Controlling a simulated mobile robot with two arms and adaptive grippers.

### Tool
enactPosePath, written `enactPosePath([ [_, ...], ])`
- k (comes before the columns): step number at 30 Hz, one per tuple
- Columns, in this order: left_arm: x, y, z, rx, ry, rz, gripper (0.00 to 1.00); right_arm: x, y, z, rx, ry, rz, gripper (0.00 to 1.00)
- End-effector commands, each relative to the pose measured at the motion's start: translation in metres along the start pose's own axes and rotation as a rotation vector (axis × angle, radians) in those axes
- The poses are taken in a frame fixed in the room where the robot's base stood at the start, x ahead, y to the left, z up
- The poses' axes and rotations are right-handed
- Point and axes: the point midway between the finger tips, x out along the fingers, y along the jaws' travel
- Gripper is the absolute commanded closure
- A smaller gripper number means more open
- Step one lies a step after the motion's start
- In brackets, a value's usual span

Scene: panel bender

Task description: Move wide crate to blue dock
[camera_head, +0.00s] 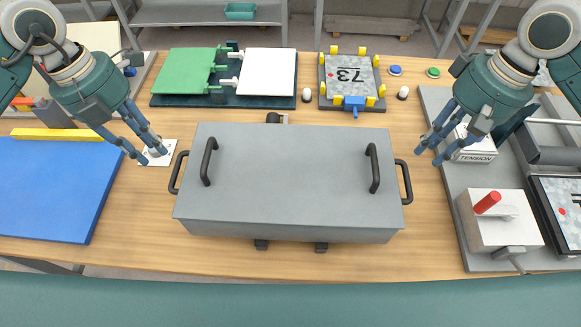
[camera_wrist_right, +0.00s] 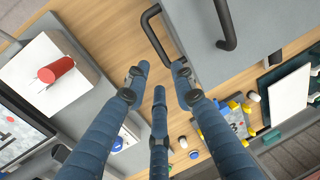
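The wide crate (camera_head: 288,185) is a grey lidded box in the middle of the wooden table, with two black handles on its lid and a black handle on each end. The blue dock (camera_head: 45,185) is a flat blue panel at the far left. My left gripper (camera_head: 145,153) is open and empty, left of the crate's left end handle (camera_head: 179,172). My right gripper (camera_head: 433,155) is open and empty, right of the right end handle (camera_head: 404,181). In the right wrist view its spread fingers (camera_wrist_right: 158,92) are apart from the right end handle (camera_wrist_right: 155,32).
A yellow bar (camera_head: 62,134) lies along the dock's back edge. Behind the crate are a green and white hinged panel (camera_head: 225,75) and a plate marked 73 (camera_head: 350,78). A grey board (camera_head: 450,200) at right bears a TENSION box (camera_head: 472,150) and a red-handled block (camera_head: 500,222).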

Motion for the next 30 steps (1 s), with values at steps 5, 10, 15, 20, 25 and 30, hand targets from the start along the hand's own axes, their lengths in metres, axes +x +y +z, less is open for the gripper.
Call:
enactPosePath([
  [5, 0.0, 0.0, 0.0, 0.0, 0.0, 0.0, 0.74, 0.0, 0.0, 0.0, 0.0, 0.0, 0.0, 0.75],
  [10, 0.004, 0.0, 0.0, 0.0, 0.002, -0.001, 0.74, 0.004, 0.0, 0.0, 0.0, -0.001, 0.0, 0.75],
  [15, 0.024, 0.0, -0.001, 0.0, 0.005, 0.0, 0.74, 0.024, 0.0, 0.001, 0.001, -0.004, 0.0, 0.75],
  [20, 0.054, 0.0, -0.001, 0.0, 0.005, -0.001, 0.74, 0.053, 0.0, 0.001, 0.0, -0.004, 0.0, 0.75],
  [25, 0.082, -0.001, -0.001, 0.0, 0.004, -0.002, 0.74, 0.082, 0.0, 0.001, 0.0, -0.003, 0.0, 0.75],
  [30, 0.101, -0.001, 0.0, 0.0, 0.001, -0.001, 0.74, 0.101, 0.0, 0.0, 0.001, -0.002, 0.0, 0.75],
])
